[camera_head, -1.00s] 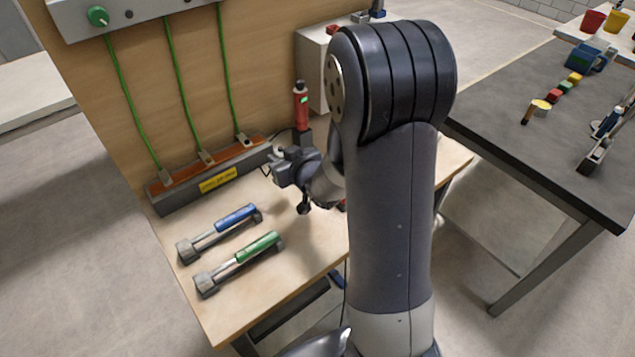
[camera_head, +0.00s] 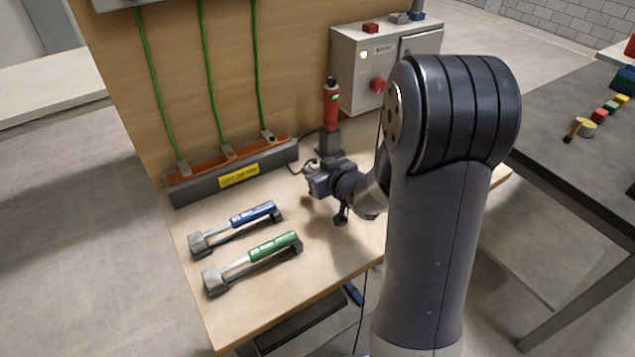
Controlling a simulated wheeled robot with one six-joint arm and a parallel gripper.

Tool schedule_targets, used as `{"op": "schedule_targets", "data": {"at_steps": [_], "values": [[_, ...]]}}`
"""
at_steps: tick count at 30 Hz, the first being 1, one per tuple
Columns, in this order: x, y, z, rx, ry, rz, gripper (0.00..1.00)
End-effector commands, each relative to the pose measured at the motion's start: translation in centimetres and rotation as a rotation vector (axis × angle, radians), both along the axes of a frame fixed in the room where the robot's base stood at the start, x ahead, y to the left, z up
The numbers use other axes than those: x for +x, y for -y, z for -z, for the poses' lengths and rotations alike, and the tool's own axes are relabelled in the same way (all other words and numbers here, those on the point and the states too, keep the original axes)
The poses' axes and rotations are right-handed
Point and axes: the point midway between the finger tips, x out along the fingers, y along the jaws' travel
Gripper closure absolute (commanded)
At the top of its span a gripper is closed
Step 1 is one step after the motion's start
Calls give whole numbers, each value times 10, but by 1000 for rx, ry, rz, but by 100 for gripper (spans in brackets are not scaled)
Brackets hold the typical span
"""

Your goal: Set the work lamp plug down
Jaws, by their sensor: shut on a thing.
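The red work lamp (camera_head: 331,103) with a small green light stands upright in a dark base at the back of the wooden bench (camera_head: 300,275). A thin dark cable (camera_head: 293,166) loops over the bench left of the base. My gripper (camera_head: 317,178) is low over the bench in front of the lamp base. It is shut on the work lamp plug, a small pale piece (camera_head: 312,166) at its far side, mostly hidden by the gripper. I cannot tell whether the plug touches the bench.
A dark socket strip (camera_head: 190,188) with green cables lies along the back panel. Two tools, blue-handled (camera_head: 251,215) and green-handled (camera_head: 273,247), lie front left. A grey control box (camera_head: 352,75) stands behind right. Bare bench lies between the tools and my gripper.

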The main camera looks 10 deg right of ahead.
Motion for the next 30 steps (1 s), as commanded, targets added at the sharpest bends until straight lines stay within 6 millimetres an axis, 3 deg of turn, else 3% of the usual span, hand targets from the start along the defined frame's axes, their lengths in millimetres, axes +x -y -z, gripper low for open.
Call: {"op": "schedule_targets", "data": {"at_steps": [6,19,20,27,30], "values": [[0,0,31,1,-3,1,100],[0,0,37,0,0,1,100],[0,0,36,-1,-1,1,74],[0,0,36,0,-2,1,55],[0,0,36,0,-2,1,54]]}}
